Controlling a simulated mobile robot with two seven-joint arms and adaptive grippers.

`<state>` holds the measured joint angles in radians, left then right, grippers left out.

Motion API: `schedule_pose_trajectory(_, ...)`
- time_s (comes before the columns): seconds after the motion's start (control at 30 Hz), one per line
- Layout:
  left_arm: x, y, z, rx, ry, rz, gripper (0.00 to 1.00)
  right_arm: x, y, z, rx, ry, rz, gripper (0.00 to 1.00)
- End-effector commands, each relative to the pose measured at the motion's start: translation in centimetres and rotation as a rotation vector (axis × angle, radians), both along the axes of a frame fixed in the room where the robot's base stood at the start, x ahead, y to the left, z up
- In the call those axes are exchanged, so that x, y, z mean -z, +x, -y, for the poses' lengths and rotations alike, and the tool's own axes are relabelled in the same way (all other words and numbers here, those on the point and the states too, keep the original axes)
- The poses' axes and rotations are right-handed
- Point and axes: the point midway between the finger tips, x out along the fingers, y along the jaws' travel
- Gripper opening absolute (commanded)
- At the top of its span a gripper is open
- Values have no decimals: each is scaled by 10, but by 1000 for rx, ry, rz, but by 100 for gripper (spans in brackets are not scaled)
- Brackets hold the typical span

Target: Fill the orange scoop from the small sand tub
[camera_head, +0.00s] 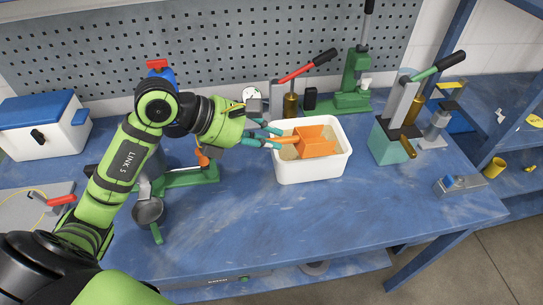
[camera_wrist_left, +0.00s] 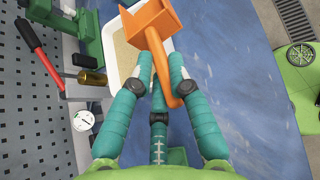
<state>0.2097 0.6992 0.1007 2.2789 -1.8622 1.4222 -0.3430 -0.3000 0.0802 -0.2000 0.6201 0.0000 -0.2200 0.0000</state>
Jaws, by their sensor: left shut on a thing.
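The orange scoop (camera_head: 313,141) is over the white sand tub (camera_head: 313,172) in the head view, within its rim outline. My left gripper (camera_head: 274,137) is shut on the scoop's handle at the tub's left side. In the left wrist view, teal fingers (camera_wrist_left: 160,85) close around the orange handle, and the scoop (camera_wrist_left: 150,22) reaches away over the tub (camera_wrist_left: 112,65). Pale sand (camera_wrist_left: 127,50) shows in the tub beside the scoop. I cannot tell whether the scoop touches the sand or holds any. My right gripper is not in view.
A green press (camera_head: 352,95) and a red-handled tool (camera_head: 290,100) stand behind the tub. A teal-based press (camera_head: 391,145) stands to its right. A green stand (camera_head: 190,178) is under my left arm. The bench front (camera_head: 300,220) is clear.

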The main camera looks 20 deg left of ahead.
Motion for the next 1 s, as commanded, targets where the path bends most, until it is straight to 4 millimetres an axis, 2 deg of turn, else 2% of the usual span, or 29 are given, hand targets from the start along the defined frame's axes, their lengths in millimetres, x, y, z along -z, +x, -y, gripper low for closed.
schedule_pose_trajectory(0.2,-17,30,-29,-109,51,-10,0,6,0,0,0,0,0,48)
schedule_pose_trajectory(0.4,-26,42,-49,-187,68,-24,0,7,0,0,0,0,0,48)
schedule_pose_trajectory(0.83,-27,44,-52,-199,70,-24,0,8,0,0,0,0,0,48)
schedule_pose_trajectory(1.0,-25,44,-52,-174,98,0,0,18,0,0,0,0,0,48)
